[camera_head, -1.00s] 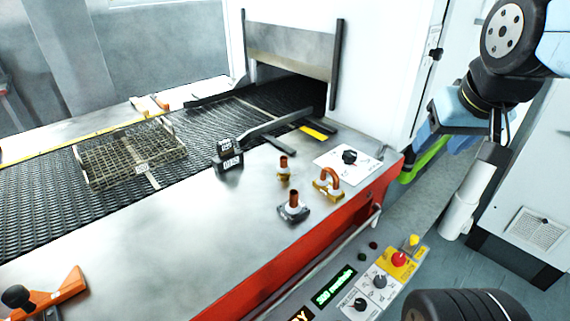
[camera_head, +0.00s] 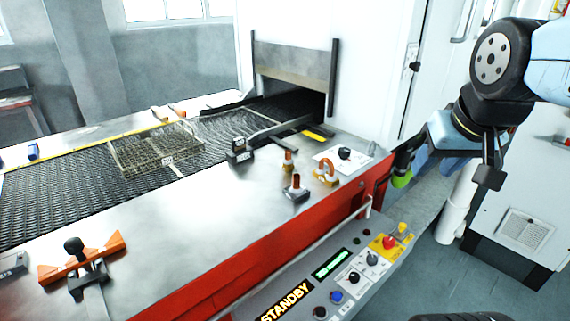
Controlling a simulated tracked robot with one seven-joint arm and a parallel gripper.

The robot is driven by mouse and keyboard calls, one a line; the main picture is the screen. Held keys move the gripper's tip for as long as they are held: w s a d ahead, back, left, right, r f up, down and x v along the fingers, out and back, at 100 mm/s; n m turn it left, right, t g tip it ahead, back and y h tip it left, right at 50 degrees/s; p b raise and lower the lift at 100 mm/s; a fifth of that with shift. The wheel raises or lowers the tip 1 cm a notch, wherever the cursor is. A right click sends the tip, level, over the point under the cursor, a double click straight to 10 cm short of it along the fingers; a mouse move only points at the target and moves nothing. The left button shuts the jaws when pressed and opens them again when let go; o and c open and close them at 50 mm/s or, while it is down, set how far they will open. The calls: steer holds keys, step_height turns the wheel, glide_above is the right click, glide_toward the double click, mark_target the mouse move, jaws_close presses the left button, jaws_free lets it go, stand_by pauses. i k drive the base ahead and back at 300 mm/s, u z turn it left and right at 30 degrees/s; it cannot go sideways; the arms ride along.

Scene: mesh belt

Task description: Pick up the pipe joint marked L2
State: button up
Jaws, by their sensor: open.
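Three copper-coloured pipe joints stand on the steel deck (camera_head: 205,220) beside the belt. One is an upright copper stub on a dark square base (camera_head: 296,191). Behind it is a smaller upright joint with a brass-coloured base (camera_head: 288,161). To the right is a U-shaped copper bend on a brass-coloured base (camera_head: 327,172). No L2 mark is readable on any of them. My gripper (camera_head: 489,176) hangs at the right, well apart from the joints and beyond the deck's red edge. It is open and holds nothing visible.
A wire basket (camera_head: 150,148) sits on the mesh belt (camera_head: 62,200). A dark labelled block (camera_head: 240,152) and a knob plate (camera_head: 345,156) flank the joints. An orange clamp-like fixture (camera_head: 82,262) is front left. A control panel (camera_head: 350,275) runs along the front.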

mark_target(287, 166)
steer(key=z, duration=0.15)
steer(key=i, duration=0.15)
steer(key=u, duration=2.95)
steer(key=k, duration=0.5)
steer(key=z, duration=1.1)
steer(key=i, duration=0.5)
steer(key=u, duration=0.2)
